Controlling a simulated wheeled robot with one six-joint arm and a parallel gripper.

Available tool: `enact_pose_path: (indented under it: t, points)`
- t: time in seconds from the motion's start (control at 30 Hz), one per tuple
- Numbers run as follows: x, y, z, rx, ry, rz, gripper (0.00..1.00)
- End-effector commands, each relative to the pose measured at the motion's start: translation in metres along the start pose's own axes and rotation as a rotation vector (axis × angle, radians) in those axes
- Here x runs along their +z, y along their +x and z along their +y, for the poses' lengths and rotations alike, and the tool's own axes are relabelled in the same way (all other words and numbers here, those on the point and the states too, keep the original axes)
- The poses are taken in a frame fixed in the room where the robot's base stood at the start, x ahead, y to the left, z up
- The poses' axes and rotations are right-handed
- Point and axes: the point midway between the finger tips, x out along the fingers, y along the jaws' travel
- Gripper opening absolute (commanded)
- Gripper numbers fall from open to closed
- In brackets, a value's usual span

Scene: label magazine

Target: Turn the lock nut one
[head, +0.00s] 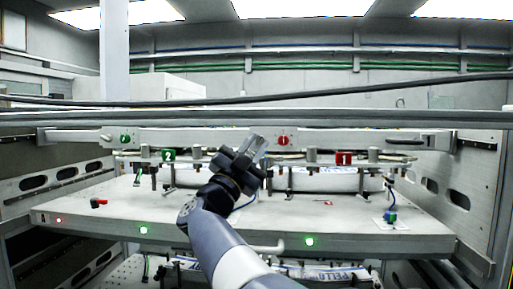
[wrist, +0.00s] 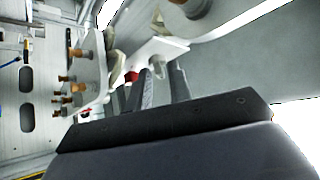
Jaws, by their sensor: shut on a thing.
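My gripper (head: 257,146) is at the front rail, just left of a round red tag marked 1 (head: 284,140). In the wrist view its two fingers (wrist: 164,84) point away from the camera, close around a small grey part. I take this part to be lock nut one (wrist: 157,67); most of it is hidden between the fingers. In the head view the gripper covers it. A red piece (wrist: 131,76) shows just left of the fingers in the wrist view.
A pale shelf (head: 230,225) lies beneath, with a small red part (head: 99,202) at left and a green-blue fitting (head: 390,217) at right. Perforated side walls flank it.

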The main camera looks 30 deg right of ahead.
Motion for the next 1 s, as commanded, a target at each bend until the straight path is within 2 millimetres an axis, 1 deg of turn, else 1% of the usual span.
enact_pose_path:
  t: [0.1,0.6,0.8,1.0]
  points:
    - [-0.0004,0.0011,-0.0046,0.079,0.081,-0.003,0.0]
    - [-0.0032,0.004,-0.0107,0.406,0.403,-0.001,0.0]
    - [-0.0037,0.0042,-0.0118,0.504,0.503,-0.002,0.0]
    - [-0.0036,0.0041,-0.0115,0.571,0.568,-0.001,0.0]
